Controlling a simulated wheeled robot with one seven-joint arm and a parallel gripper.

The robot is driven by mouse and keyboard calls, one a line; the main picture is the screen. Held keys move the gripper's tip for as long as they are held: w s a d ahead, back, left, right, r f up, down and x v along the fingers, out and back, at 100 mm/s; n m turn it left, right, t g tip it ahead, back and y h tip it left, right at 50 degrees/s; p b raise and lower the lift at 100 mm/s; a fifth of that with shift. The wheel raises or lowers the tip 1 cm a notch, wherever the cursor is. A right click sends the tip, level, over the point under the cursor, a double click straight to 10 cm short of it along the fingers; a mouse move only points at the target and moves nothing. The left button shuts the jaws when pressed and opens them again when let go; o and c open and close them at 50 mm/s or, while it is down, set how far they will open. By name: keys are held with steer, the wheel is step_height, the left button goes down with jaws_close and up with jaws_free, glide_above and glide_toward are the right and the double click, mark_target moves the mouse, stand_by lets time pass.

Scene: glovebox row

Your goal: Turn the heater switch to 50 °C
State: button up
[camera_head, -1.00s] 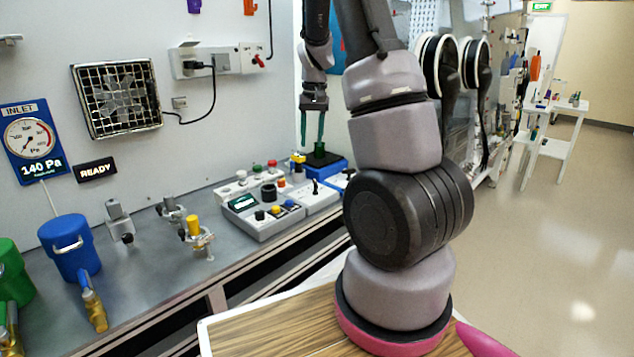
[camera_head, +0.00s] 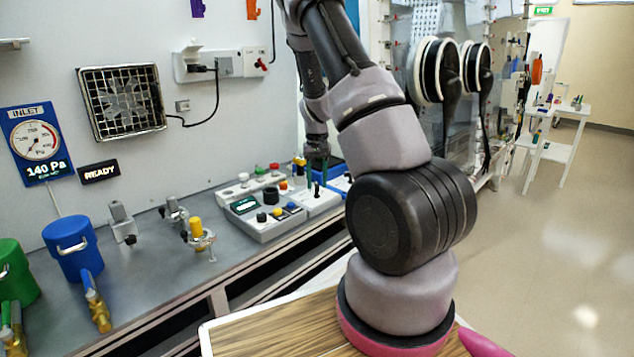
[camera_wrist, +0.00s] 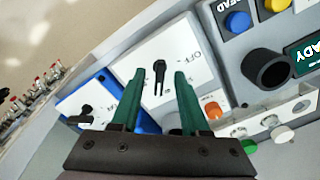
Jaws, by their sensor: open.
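A white switch box (camera_head: 322,203) stands on the bench right of the grey control panel. In the wrist view, this box (camera_wrist: 200,72) carries a black lever (camera_wrist: 159,72) and the printed word OFF; other markings are not readable, so I cannot confirm it is the heater switch. My gripper (camera_head: 317,178) is over this box, pointing down. In the wrist view its two green fingers (camera_wrist: 159,76) are open, one on each side of the lever, with visible gaps. I cannot tell how far the fingertips reach down beside it.
The grey control panel (camera_head: 262,224) with buttons and knobs stands directly left. A second white box with a black knob (camera_wrist: 84,116) and a blue object (camera_wrist: 143,122) are close to the fingers in the wrist view. Blue canister (camera_head: 72,247) and valves stand further left.

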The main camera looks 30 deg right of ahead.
steer(key=shift+f, duration=0.1)
jaws_close()
stand_by(0.3)
steer(key=m, duration=0.3)
steer(key=shift+m, duration=0.4)
steer(key=shift+a+m, duration=0.1)
steer(key=shift+m, duration=1.7)
